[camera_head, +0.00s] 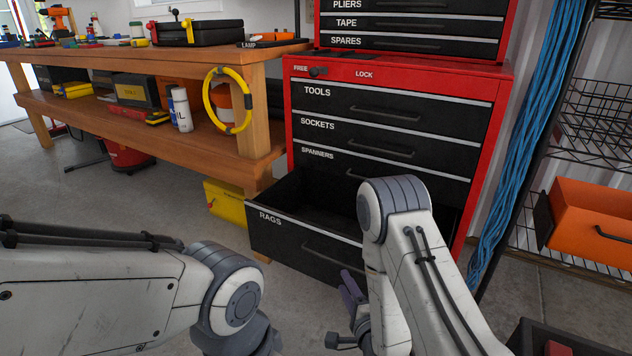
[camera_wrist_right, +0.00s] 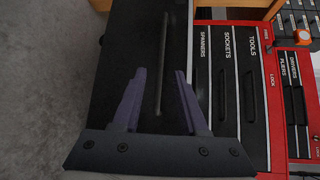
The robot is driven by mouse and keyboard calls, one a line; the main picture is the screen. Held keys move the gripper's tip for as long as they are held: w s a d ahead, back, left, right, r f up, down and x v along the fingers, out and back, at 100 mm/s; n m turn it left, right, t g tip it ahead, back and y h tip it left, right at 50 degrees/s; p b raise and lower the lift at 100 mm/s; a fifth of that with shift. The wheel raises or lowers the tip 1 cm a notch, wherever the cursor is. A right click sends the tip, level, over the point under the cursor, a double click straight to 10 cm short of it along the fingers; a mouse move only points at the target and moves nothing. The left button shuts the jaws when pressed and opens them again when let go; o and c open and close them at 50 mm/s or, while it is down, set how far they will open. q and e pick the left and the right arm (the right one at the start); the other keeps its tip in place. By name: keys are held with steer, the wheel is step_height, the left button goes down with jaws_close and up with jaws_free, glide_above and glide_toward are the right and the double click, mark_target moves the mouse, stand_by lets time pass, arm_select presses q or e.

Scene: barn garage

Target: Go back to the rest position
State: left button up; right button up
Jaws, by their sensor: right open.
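My right arm (camera_head: 430,270) reaches in from the lower right, in front of the red tool chest (camera_head: 400,70). My right gripper (camera_wrist_right: 160,78) is open in the right wrist view, its two purple fingers apart with nothing held between them. A dark drawer front with a long handle (camera_wrist_right: 162,70) shows behind the fingers; I cannot tell the distance. In the head view the right gripper (camera_head: 350,298) is partly hidden by its own arm, near the open RAGS drawer (camera_head: 285,232). My left arm (camera_head: 100,295) comes in from the left, and its gripper is out of the picture.
The RAGS drawer stands pulled out; the TOOLS, SOCKETS and SPANNERS drawers look shut. A wooden workbench (camera_head: 215,145) with a hanging yellow ring (camera_head: 208,100) stands at left. Blue cables (camera_head: 535,120) and a wire shelf with an orange bin (camera_head: 590,220) stand at right.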

steer(key=s+a+r+n+g+p, duration=0.3)
steer(key=s+a+r+n+g, duration=0.2)
steer(key=a+r+n+g, duration=0.5)
steer(key=s+d+r+n+g+h+p, duration=0.1)
steer(key=s+r+n+g, duration=0.1)
steer(key=s+r+n, duration=0.45)
steer(key=s+d+r+n+g+h+p, duration=0.1)
steer(key=s+d+n+g+p, duration=0.15)
steer(key=s, duration=0.65)
steer(key=s+r+n+g+p, duration=0.1)
steer(key=s+r+n, duration=0.2)
steer(key=s+n, duration=0.4)
step_height(320, 180, up, 37)
steer(key=m+p, duration=0.1)
steer(key=p, duration=3.5)
steer(key=shift+s+d+f+m, duration=0.15)
steer(key=shift+s+m, duration=0.15)
steer(key=shift+s, duration=0.15)
